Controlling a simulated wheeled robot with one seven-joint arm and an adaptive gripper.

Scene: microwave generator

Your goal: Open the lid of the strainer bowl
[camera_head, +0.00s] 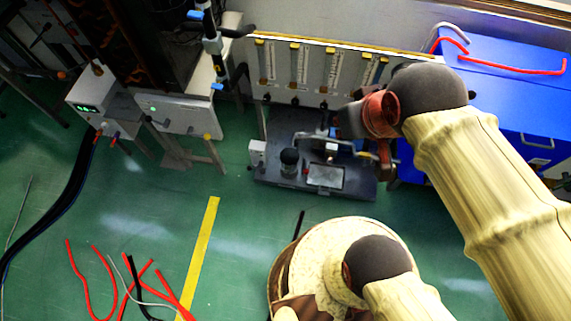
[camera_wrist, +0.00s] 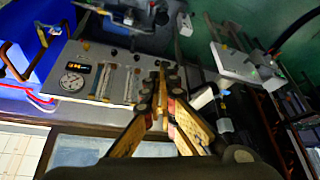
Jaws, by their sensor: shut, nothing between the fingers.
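A dark apparatus base (camera_head: 270,178) stands on the green floor in the head view. On it are a short black-topped cylinder (camera_head: 289,161), a metal bracket and a flat square plate (camera_head: 326,177). I cannot tell which part is the strainer bowl or its lid. My gripper (camera_head: 384,165) is at the right side of this apparatus, partly hidden by my own wrist. In the wrist view, the fingertips of my gripper (camera_wrist: 163,72) are together and hold nothing. The dark apparatus (camera_wrist: 133,18) lies beyond them at the top, and its contact with the fingers cannot be judged.
A grey panel with several flow meters (camera_head: 318,68) stands behind the apparatus; its round gauge (camera_wrist: 72,82) shows in the wrist view. A blue case (camera_head: 510,90) is at the right. White boxes (camera_head: 178,114) and loose red hoses (camera_head: 105,275) are at the left.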

